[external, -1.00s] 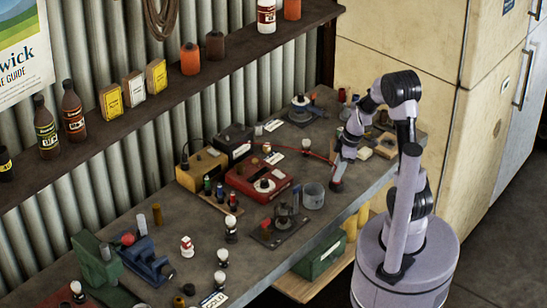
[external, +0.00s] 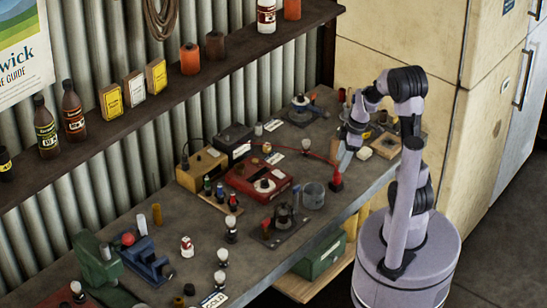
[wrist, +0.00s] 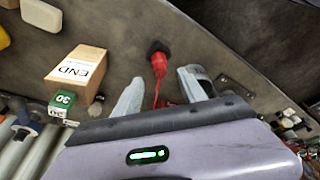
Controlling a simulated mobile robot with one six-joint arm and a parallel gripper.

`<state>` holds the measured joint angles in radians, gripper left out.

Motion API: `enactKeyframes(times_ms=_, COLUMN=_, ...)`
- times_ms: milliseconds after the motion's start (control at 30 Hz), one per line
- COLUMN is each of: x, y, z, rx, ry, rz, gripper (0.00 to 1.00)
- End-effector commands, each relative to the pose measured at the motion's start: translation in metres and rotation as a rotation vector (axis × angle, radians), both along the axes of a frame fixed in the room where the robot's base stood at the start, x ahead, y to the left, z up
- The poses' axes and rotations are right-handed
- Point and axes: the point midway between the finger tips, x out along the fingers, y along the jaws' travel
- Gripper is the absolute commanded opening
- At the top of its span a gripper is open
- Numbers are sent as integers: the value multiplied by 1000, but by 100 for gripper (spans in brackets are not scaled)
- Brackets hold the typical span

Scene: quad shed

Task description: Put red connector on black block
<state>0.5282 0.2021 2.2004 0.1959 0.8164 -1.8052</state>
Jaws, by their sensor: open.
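The red connector (external: 336,179) stands upright near the bench's front edge, at the end of a red cable (external: 308,155). In the wrist view, the red connector (wrist: 159,65) is against the black block (wrist: 158,46) and appears to sit on it. In the external view the block is too small and dark to make out clearly. My gripper (external: 345,161) is open and empty, above and slightly right of the connector. In the wrist view, my gripper's (wrist: 161,82) fingers are spread to either side of the connector and cable, apart from them.
On the bench, a grey cup (external: 313,195) and red instrument box (external: 262,184) stand left of the connector. Bare bench surrounds the connector.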

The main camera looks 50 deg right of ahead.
Motion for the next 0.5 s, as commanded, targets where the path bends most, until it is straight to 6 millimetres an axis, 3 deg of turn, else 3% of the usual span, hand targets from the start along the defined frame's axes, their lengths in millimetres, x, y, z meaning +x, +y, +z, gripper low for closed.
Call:
enactKeyframes(times_ms=33, x=-3, y=-3, z=20, rx=-3, ry=-2, rz=-2, gripper=49)
enactKeyframes(times_ms=100, x=-6, y=-7, z=38, rx=-2, ry=-2, rz=-2, gripper=49)
enactKeyframes(times_ms=333, x=-14, y=-10, z=70, rx=-1, ry=-1, rz=-9, gripper=49)
enactKeyframes(times_ms=433, x=-19, y=22, z=98, rx=3, ry=-15, rz=-143, gripper=49)
enactKeyframes(times_ms=500, x=-33, y=63, z=125, rx=32, ry=-39, rz=-333, gripper=49)
